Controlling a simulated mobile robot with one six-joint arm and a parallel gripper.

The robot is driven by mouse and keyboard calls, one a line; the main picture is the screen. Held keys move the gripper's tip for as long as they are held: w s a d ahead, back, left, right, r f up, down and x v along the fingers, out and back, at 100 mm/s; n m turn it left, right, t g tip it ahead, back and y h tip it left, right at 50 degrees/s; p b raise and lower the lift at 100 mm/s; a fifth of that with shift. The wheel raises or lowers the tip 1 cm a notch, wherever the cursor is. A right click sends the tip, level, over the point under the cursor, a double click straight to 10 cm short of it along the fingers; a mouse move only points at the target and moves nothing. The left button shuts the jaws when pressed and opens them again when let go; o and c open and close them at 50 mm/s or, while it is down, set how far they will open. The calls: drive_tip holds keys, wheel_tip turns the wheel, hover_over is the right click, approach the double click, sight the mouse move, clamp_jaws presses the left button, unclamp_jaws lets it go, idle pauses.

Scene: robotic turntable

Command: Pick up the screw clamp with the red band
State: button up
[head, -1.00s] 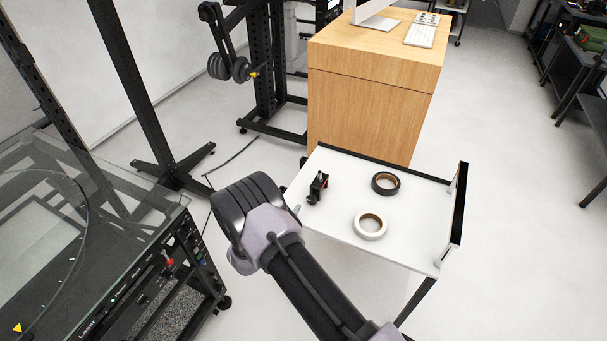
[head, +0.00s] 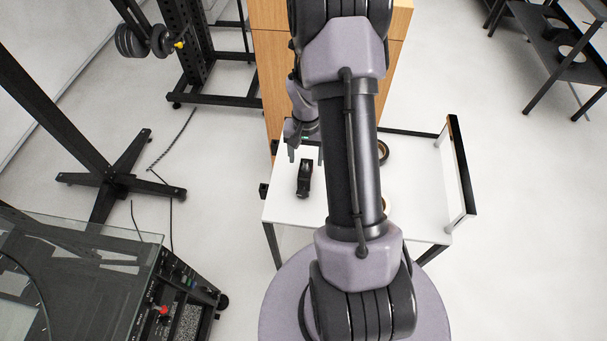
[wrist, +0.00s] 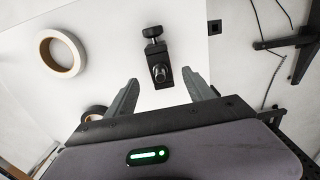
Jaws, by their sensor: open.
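A black screw clamp (head: 304,178) lies on the white tabletop (head: 285,207), near its left edge. In the wrist view the clamp (wrist: 158,60) shows its round knob pointing away from my gripper. I cannot make out a red band on it in the current frames. My gripper (head: 306,155) is open and empty above the table, just beyond the clamp in the head view. In the wrist view the clamp's near end appears between and just beyond the fingertips of my gripper (wrist: 160,78). The fingers do not hold it.
A white tape roll (wrist: 41,55) and a dark tape roll (wrist: 95,111) lie on the same table; my arm partly hides them in the head view. A black raised rail (head: 462,165) borders the right side. A wooden cabinet (head: 272,75) stands behind the table.

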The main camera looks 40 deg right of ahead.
sight(306, 169)
wheel_tip(306, 169, down, 7)
drive_tip(key=shift+b, duration=1.15)
drive_tip(key=shift+r, duration=0.15)
drive_tip(key=shift+c, duration=0.4)
clamp_jaws()
